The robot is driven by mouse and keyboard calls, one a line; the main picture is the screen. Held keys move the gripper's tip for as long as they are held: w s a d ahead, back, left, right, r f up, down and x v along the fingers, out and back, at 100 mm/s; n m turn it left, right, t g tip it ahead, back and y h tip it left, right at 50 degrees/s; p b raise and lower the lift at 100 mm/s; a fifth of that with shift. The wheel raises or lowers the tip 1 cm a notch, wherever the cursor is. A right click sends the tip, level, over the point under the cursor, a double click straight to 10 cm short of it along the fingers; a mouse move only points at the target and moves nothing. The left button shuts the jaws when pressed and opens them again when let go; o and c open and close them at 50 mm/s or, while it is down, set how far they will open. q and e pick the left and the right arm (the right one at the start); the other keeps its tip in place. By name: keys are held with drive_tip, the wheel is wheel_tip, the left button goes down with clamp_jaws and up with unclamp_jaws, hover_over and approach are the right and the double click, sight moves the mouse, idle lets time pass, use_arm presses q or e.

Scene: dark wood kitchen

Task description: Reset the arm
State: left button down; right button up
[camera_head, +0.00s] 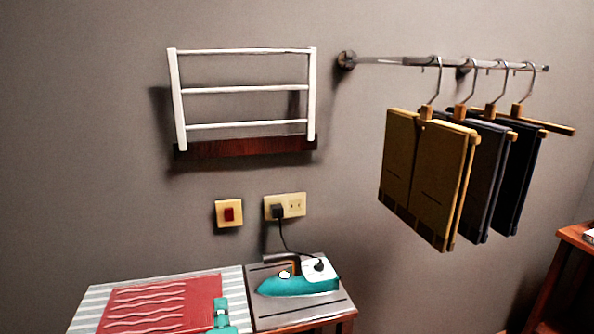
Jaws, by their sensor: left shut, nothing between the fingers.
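My right gripper is not in view.
A striped board (236,288) carries a red cloth (160,305). A teal iron (298,284) rests beside it, its cord running to a wall socket (292,205). Trousers (425,180) hang from a wall rail (385,61) at right. A white rack (245,90) is above.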

use_arm(q)
drive_tip(key=s+a+f+m+g+h+p, duration=0.1)
drive_tip(key=s+a+f+m+g+p, duration=0.3)
drive_tip(key=f, duration=0.6)
drive_tip(key=a+f+n+g+p, duration=0.1)
drive_tip(key=a+f+g+p, duration=0.1)
drive_tip(key=a+f, duration=0.55)
drive_tip(key=s+d+f+m+g+h, duration=0.2)
drive_tip(key=s+d+f+m+g, duration=0.1)
drive_tip(key=s, duration=0.4)
drive_tip(key=s+d+f+m+g+h+p, duration=0.1)
drive_tip(key=s+d+f+m+g+h, duration=0.2)
drive_tip(key=s+d+f+m, duration=0.2)
drive_tip(key=s+d+f+m+g+h+p, duration=0.1)
drive_tip(key=s+d+f+m+g, duration=0.3)
drive_tip(key=s+m, duration=0.4)
wheel_tip(320, 180, down, 3)
drive_tip(key=shift+s+d+r+h, duration=0.1)
drive_tip(key=shift+s+d+h, duration=0.5)
drive_tip(key=shift+h, duration=0.2)
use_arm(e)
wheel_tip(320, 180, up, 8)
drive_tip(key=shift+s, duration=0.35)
